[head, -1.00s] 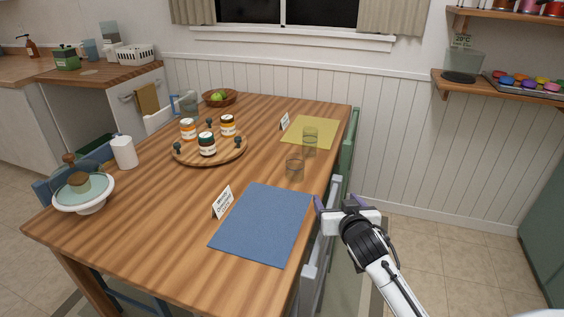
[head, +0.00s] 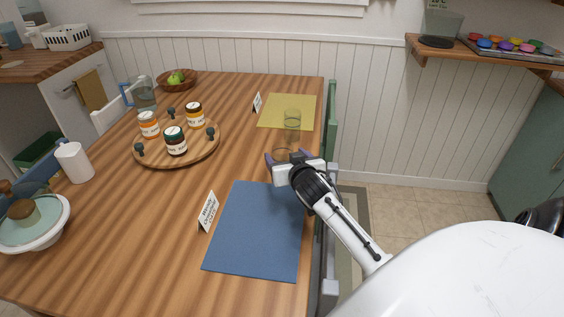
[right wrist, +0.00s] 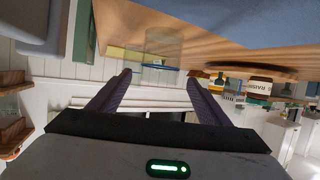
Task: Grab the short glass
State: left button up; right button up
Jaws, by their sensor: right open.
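The short glass (head: 281,152) is clear and stands upright on the wooden table, on the near side of a taller clear glass (head: 292,119) by the yellow mat. My right gripper (head: 288,158) is open at the short glass, low over the table's right side, and partly hides it. In the right wrist view, which is turned over, a clear glass (right wrist: 163,52) shows beyond and roughly between the open fingers (right wrist: 158,78). I cannot tell whether any finger touches it. My left gripper is not in view.
A blue mat (head: 255,235) with a standing card (head: 207,212) lies nearer on the table (head: 150,235). A yellow mat (head: 275,112) lies farther back. A round board (head: 190,152) with several jars is to the left. A green chair back (head: 331,120) lines the right edge.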

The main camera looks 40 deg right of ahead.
aim_at(280, 148)
jog(key=x, duration=0.5)
jog(key=shift+r, duration=0.15)
jog(key=c, duration=1.3)
